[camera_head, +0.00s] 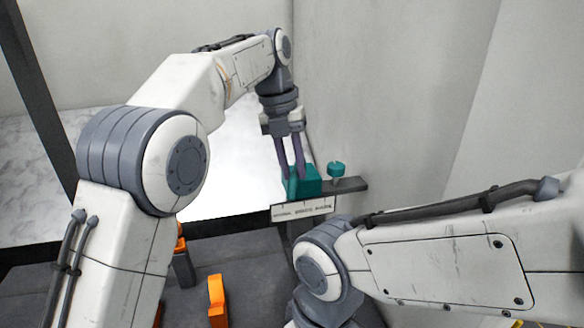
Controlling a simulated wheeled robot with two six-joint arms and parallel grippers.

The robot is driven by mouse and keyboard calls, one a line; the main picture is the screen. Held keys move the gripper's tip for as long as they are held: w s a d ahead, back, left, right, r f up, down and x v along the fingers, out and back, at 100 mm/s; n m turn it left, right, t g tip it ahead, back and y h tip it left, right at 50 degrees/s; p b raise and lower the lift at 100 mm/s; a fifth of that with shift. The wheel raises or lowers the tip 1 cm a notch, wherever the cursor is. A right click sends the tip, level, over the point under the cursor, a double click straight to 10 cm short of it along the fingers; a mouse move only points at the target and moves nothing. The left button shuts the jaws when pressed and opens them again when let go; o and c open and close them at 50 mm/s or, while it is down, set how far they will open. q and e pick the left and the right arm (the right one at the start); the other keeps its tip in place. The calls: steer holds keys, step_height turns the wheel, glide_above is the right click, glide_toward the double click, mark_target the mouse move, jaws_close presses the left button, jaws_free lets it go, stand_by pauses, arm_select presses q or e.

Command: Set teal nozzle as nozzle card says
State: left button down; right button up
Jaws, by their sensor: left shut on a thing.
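A teal block (308,181), which looks like the teal nozzle, sits on a dark grey bracket (353,185) by the wall. My left gripper (292,176) points down and its two dark fingers are shut on the block's left part. A small teal knob (337,169) on a short stem stands on the bracket just right of the block, apart from the fingers. A white strip (302,209) with tick marks and small print is below the block; I cannot read it surely. No nozzle card is clearly in view. My right gripper is out of view.
My right arm crosses the lower right, close to the bracket. Orange parts (217,301) stand on the dark grey floor at the bottom. A pale wall (400,100) rises right behind the bracket. A bright white surface (230,165) lies left of the block.

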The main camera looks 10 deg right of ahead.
arm_select(q)
steer(key=c, duration=0.7)
jaws_free()
step_height(320, 180, up, 10)
steer(key=a+p, duration=0.2)
steer(key=p, duration=0.3)
steer(key=shift+w+r, duration=0.2)
steer(key=shift+w, duration=0.15)
